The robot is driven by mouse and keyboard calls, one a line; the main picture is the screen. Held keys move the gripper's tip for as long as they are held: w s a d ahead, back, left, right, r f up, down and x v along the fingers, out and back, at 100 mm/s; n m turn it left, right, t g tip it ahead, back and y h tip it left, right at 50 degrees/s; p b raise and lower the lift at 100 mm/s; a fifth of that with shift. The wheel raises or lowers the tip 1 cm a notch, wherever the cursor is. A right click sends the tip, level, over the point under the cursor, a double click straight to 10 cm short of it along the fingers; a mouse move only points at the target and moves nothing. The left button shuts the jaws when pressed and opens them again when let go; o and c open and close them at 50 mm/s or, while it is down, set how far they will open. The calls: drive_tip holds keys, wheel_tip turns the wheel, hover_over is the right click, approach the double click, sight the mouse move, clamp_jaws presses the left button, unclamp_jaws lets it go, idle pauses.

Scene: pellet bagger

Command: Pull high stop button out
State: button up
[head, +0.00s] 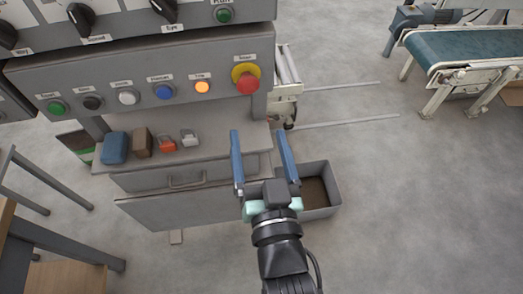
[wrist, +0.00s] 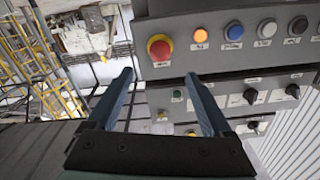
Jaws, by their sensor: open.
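A red mushroom stop button (head: 247,84) on a yellow ring sits at the right end of the lower grey button panel (head: 150,75). It also shows in the wrist view (wrist: 159,48), at the upper middle. It is the only stop button in view, and its label is too small to read. I cannot tell whether it is pressed in or out. My gripper (head: 258,134) is open and empty, its two blue fingers pointing towards the panel. In the head view the fingertips are below the button and apart from it. The wrist view shows the fingers (wrist: 158,75) on either side of the button's line.
An orange lit button (head: 202,87) and a blue button (head: 164,92) sit left of the stop button. Rotary knobs (head: 81,19) are on the panel above. A shelf below holds small objects, including a blue one (head: 115,147). A grey bin (head: 325,187) stands on the floor.

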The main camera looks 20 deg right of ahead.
drive_tip(key=shift+v, duration=0.95)
